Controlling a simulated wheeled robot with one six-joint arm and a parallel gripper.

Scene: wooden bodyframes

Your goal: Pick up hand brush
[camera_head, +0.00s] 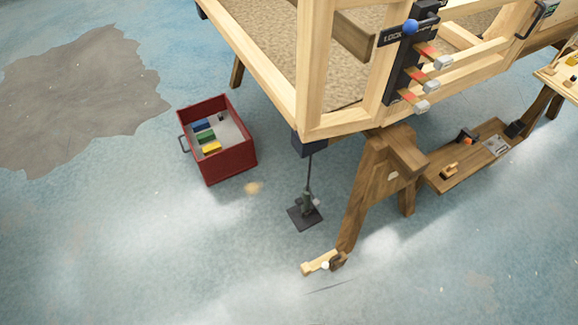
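I cannot tell for certain which thing is the hand brush. A small pale wooden piece (318,263) lies on the floor by the foot of the sawhorse, with a white spot and a darker part at its right end. It is too small to tell whether it is a brush. Small tools also lie on a low wooden shelf (440,183) at the right, among them a dark one (466,136) and an orange-brown one (450,170). My gripper is not in view.
A red open box (232,169) holds several coloured blocks. A wooden frame (255,75) rests on a sawhorse (366,180), with a dark jack-like stand (306,212) under its corner. A clamp rack (405,70) is on the frame. Floor at left and front is clear.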

